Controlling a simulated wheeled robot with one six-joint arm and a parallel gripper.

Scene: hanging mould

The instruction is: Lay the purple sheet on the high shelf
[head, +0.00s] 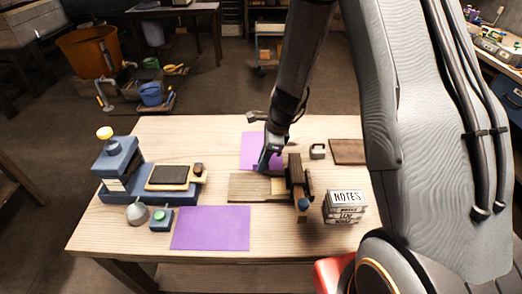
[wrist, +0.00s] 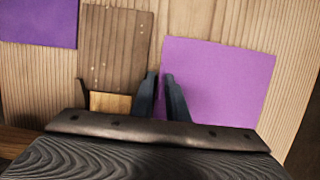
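Two purple sheets lie flat on the table. The near sheet (head: 211,228) is at the front middle; the far sheet (head: 253,147) is behind the brown board (head: 247,188). My gripper (head: 268,161) is low at the far sheet's right part and hides some of it. In the wrist view, my gripper (wrist: 161,76) has its fingers slightly apart over the left edge of a purple sheet (wrist: 220,75); I see nothing clamped between them. A darker purple corner (wrist: 40,22) shows at the upper left. I cannot tell which surface is the high shelf.
A dark wooden upright (head: 296,178) stands right of the board. A NOTES stack (head: 345,206), a padlock-like piece (head: 318,151) and a dark panel (head: 347,151) are at the right. A blue machine (head: 120,165) stands at the left. The table's front strip (head: 290,240) is clear.

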